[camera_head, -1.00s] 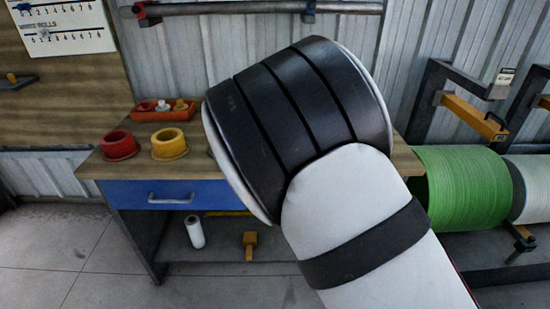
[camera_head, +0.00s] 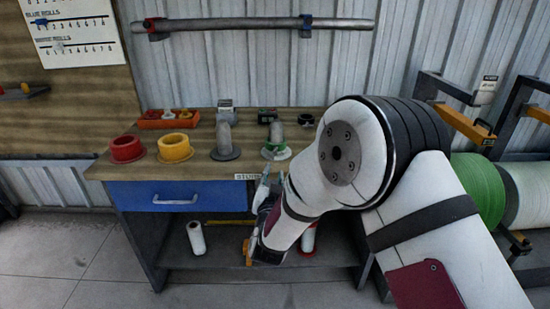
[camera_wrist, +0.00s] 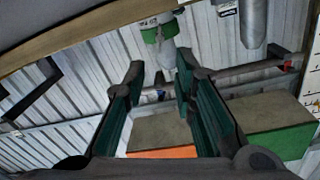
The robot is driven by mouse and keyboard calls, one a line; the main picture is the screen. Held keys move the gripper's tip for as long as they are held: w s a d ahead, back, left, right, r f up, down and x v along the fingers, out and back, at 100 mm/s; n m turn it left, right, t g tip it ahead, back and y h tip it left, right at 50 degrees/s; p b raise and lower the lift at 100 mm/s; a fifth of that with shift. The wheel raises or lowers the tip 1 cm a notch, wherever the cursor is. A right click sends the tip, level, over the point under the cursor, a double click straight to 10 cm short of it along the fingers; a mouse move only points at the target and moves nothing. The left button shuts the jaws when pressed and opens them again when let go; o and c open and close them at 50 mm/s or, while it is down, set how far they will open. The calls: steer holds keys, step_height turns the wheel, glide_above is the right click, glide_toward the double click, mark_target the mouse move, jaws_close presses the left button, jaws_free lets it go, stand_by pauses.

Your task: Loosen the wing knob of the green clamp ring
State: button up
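The green clamp ring (camera_head: 279,154) sits around the foot of the right grey post on the bench, with white parts beside the green. In the wrist view, which is upside down, the green ring (camera_wrist: 151,35) shows at the top, beyond my fingertips. Its wing knob cannot be made out clearly in either view. My gripper (camera_head: 271,180) is in front of the bench edge, just below and nearer than the ring. In the wrist view my gripper (camera_wrist: 158,66) is open, its two green-lined fingers apart with nothing between them.
The left post (camera_head: 224,138) stands on a dark base. A red ring (camera_head: 125,149), a yellow ring (camera_head: 174,148) and an orange tray (camera_head: 168,122) are further left. Small devices stand at the back. The blue drawer (camera_head: 150,196) is below the bench top; green roll (camera_head: 476,187) at right.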

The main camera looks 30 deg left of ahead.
mark_target(275, 154)
steer(key=b+x, duration=0.1)
steer(key=x, duration=1)
steer(key=shift+w+a, duration=0.1)
steer(key=shift+w, duration=0.15)
steer(key=shift+c, duration=0.6)
jaws_close()
